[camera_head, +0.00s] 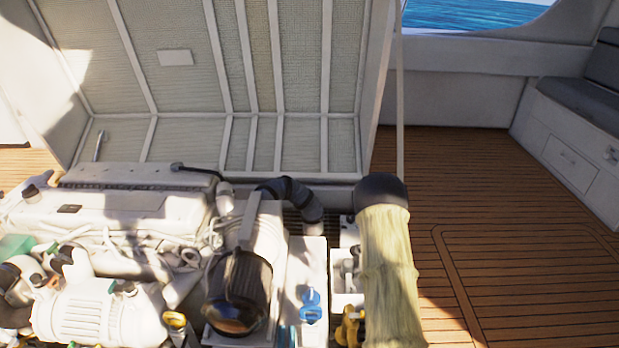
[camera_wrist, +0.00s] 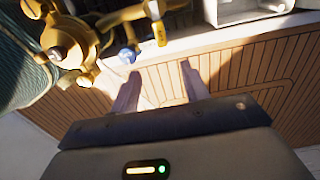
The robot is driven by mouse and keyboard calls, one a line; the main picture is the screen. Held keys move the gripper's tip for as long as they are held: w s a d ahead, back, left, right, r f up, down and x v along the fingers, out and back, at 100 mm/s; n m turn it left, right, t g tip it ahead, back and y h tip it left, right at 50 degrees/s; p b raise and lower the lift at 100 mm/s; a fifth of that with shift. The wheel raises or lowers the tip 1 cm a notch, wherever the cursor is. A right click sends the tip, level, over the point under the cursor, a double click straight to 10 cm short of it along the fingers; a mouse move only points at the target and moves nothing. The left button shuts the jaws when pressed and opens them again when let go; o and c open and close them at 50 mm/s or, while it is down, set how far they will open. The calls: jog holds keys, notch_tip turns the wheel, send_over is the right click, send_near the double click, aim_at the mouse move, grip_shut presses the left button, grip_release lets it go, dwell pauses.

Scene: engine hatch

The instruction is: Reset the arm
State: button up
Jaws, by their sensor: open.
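My gripper (camera_wrist: 161,72) shows in the wrist view with its two pale fingers apart and nothing between them. Wooden deck planks show behind and between the fingers. I cannot tell the exact gap, but no contact shows. My gripper does not show in the head view.
The engine (camera_head: 110,215) fills the lower left, beneath a raised hatch lid (camera_head: 175,58). A pale wrapped hose (camera_head: 390,270) stands right of it, near a blue valve handle (camera_head: 310,308) and yellow fitting (camera_head: 350,328). The deck (camera_head: 510,230) on the right is clear up to a bench (camera_head: 575,135).

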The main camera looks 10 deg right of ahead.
jog(key=s+a+r+n+t, duration=0.1)
jog(key=s+a+r+n, duration=0.4)
jog(key=a+r+n, duration=0.35)
jog(key=s+a+r+n+t, duration=0.1)
jog(key=s+a+r+n, duration=0.45)
jog(key=a+r, duration=0.5)
jog(key=s+a+r+n, duration=0.3)
jog(key=s+r+n, duration=0.35)
jog(key=s, duration=0.25)
notch_tip(320, 180, up, 31)
jog(key=p, duration=3.2)
jog(key=shift+s+r+n+t, duration=0.2)
jog(key=shift+n+t, duration=0.1)
jog(key=shift+n, duration=0.15)
jog(key=shift+a, duration=0.1)
jog(key=shift+c, duration=1)
